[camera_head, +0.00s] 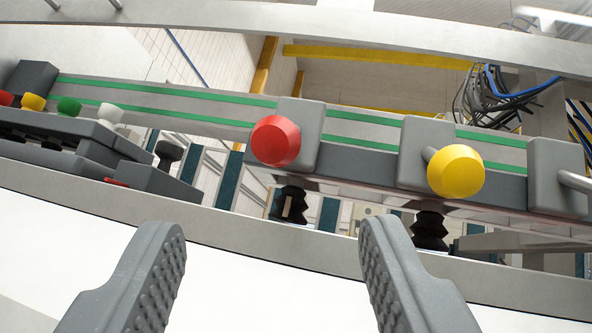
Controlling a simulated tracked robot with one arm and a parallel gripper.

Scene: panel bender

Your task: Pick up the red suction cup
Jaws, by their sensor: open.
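The red suction cup (276,141) has a round red head facing me. It sits against a grey block (305,143) on a horizontal rail, with black bellows (289,204) showing below the block. My gripper (272,240) is open and empty, its two grey studded fingers wide apart at the bottom of the view. The red head is above and beyond the gap between the fingertips, roughly midway between them and apart from both.
A yellow-headed cup (456,171) sits on the rail to the right, with black bellows (430,231) below it. A grey panel (62,125) with several coloured knobs is at left. Cables (497,97) hang at upper right. A grey ledge (330,252) crosses below the rail.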

